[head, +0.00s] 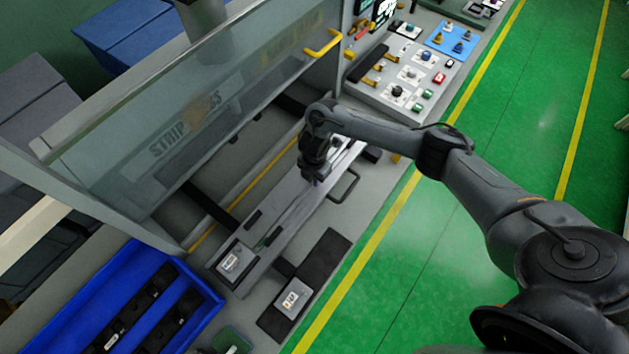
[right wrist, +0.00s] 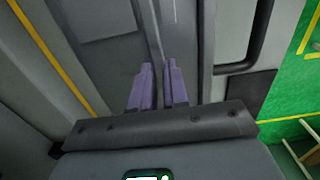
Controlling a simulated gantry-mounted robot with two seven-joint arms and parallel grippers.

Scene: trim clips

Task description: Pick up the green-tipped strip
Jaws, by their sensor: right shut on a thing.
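The strip (head: 288,217) is a thin grey length lying along the long grey fixture (head: 262,218), with a small green end (head: 261,244) toward the lower left in the head view. My right gripper (head: 315,181) is over the fixture at the strip's upper part. In the right wrist view its two purple fingers (right wrist: 158,88) are close together, shut on the strip (right wrist: 156,38), which runs away from between them. The strip's far end is hidden by the gripper and arm in the head view. My left gripper is not in view.
A clear raised guard (head: 160,130) stands left of the fixture. A black handle (head: 345,188) sticks out on its right. A blue bin (head: 205,308) with black parts is at lower left, and a black pad (head: 325,254) lies in front. A button panel (head: 405,75) is at the back.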

